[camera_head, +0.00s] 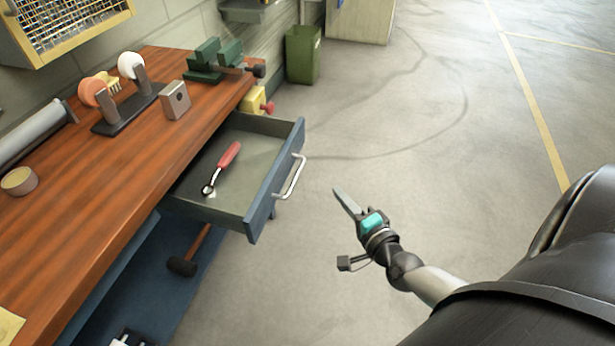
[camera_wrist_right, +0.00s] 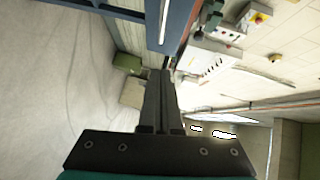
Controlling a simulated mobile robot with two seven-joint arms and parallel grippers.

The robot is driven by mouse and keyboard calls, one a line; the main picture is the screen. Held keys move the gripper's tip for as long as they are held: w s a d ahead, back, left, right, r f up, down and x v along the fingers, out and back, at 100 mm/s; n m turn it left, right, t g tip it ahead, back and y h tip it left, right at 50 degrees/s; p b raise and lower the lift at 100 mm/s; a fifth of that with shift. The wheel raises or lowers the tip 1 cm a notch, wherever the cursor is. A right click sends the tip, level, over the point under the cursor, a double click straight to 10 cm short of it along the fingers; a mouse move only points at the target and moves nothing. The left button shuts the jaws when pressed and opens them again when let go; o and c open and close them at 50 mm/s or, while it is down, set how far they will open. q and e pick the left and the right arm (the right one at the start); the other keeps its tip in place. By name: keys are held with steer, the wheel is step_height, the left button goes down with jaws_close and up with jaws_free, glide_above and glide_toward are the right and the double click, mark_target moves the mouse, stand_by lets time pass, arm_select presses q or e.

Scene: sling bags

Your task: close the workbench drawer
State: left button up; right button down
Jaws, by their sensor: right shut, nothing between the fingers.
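The workbench drawer (camera_head: 252,207) is pulled out from under the wooden bench top (camera_head: 118,165) in the head view. It has a blue front with a pale bar handle (camera_head: 291,177). A red-handled tool (camera_head: 228,155) lies inside it. My right gripper (camera_head: 338,191) is shut and empty, in the open air to the right of the drawer front, apart from the handle. In the right wrist view its shut fingers (camera_wrist_right: 158,80) point ahead, and a blue part, seemingly the drawer, crosses the top. My left gripper is not in view.
A hammer (camera_head: 183,264) is below the drawer. A green bin (camera_head: 303,54) stands on the floor behind. The floor right of the drawer is clear.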

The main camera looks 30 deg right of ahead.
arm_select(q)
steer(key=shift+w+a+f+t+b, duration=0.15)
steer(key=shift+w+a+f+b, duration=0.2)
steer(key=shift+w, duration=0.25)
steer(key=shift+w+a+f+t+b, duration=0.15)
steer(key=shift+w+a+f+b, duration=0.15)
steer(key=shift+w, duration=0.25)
arm_select(e)
steer(key=w+a+f, duration=0.2)
steer(key=w, duration=0.8)
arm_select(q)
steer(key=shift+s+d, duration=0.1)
